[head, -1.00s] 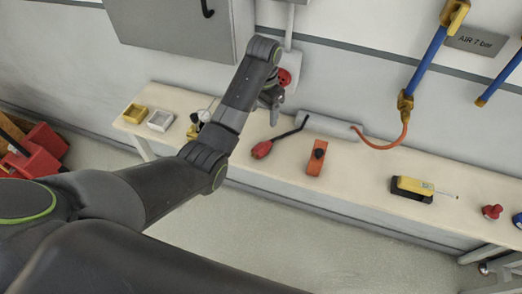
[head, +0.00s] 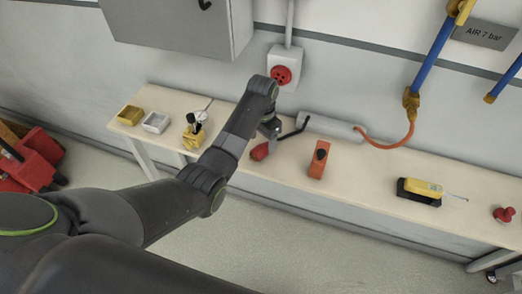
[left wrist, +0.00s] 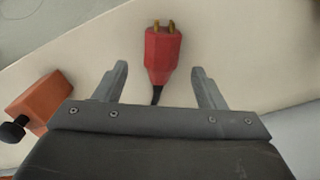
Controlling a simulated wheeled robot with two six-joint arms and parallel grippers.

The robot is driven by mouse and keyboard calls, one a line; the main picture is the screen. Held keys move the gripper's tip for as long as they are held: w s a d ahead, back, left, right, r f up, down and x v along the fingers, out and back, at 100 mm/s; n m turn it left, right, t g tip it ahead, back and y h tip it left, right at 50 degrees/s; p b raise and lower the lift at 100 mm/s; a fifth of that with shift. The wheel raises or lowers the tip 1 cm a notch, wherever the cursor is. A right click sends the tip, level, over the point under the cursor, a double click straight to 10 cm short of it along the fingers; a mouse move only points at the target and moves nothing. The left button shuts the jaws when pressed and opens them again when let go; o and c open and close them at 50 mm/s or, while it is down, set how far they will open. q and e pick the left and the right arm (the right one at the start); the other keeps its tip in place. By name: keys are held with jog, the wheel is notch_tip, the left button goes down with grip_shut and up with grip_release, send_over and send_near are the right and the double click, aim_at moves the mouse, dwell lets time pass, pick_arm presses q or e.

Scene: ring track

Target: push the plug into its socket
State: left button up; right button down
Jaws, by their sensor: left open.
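The red plug (left wrist: 162,52) lies on the bench in the left wrist view, its two brass pins pointing to the top of the picture and its black cable running toward my gripper. My left gripper (left wrist: 158,82) is open, with one finger on each side of the plug's cable end, apart from it. In the head view the plug (head: 260,152) shows partly behind my left gripper (head: 272,130). The socket (head: 282,75) is a white wall box with a round red face, above and behind the bench. My right gripper is in neither view.
The pale bench (head: 370,188) runs along the wall. An orange block with a black knob (head: 318,160) lies right of the plug. A grey cylinder (head: 330,125) lies behind. A yellow tool (head: 422,188) is farther right; small trays (head: 156,122) stand left. A grey cabinet (head: 180,25) hangs upper left.

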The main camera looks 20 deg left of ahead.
aim_at(262, 146)
pick_arm(q)
jog(key=shift+f, duration=2.15)
jog(key=c, duration=1.2)
notch_tip(262, 146, up, 10)
jog(key=shift+r, duration=0.1)
